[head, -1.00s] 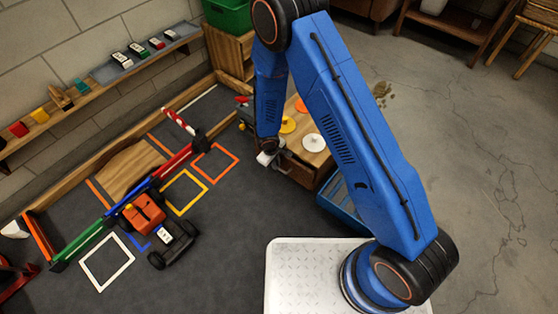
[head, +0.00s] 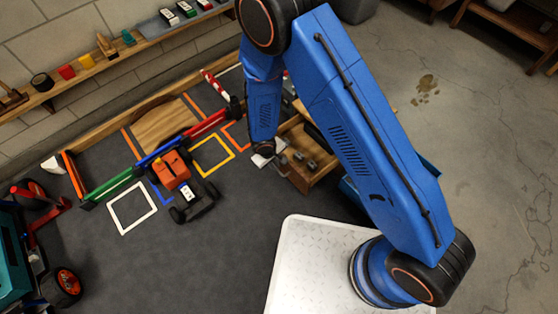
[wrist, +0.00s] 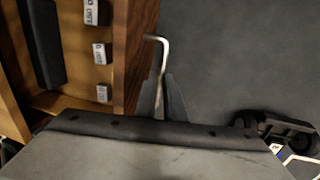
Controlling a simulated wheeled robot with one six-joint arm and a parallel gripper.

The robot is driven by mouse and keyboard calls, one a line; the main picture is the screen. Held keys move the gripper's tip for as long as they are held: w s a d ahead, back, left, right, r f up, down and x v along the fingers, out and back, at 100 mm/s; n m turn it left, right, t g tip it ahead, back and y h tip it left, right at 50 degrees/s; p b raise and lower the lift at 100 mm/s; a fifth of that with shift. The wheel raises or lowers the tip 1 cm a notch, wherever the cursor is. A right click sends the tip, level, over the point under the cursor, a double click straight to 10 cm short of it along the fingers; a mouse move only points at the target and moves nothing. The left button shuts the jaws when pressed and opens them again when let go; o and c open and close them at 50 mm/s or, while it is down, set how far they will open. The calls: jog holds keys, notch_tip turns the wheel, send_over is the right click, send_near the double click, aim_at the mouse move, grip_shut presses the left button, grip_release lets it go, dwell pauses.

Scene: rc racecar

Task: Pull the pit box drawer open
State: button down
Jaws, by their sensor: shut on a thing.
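The wooden pit box drawer (head: 322,171) stands pulled out, its inside open to view with several small grey blocks in it. In the wrist view the drawer front (wrist: 134,45) runs upright beside a bent metal handle (wrist: 158,50). My gripper (wrist: 164,95) is shut on this handle; its fingers are close together around the lower part of the bar. In the head view my gripper (head: 272,160) is at the drawer's front, partly hidden by my arm. Most of the pit box is hidden behind my blue arm.
An orange and black racecar (head: 177,178) stands on the dark mat left of my gripper, near a coloured barrier (head: 160,152). Floor outlines (head: 132,207) lie around it. Labelled blocks (wrist: 99,53) lie in the drawer. Dark floor is free in front of the drawer.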

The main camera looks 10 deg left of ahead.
dwell(0.3)
jog(key=c, duration=1.8)
grip_release()
jog(key=shift+c, duration=0.2)
jog(key=shift+a+r, duration=0.1)
notch_tip(320, 180, up, 17)
jog(key=s+a, duration=0.2)
jog(key=shift+s, duration=0.35)
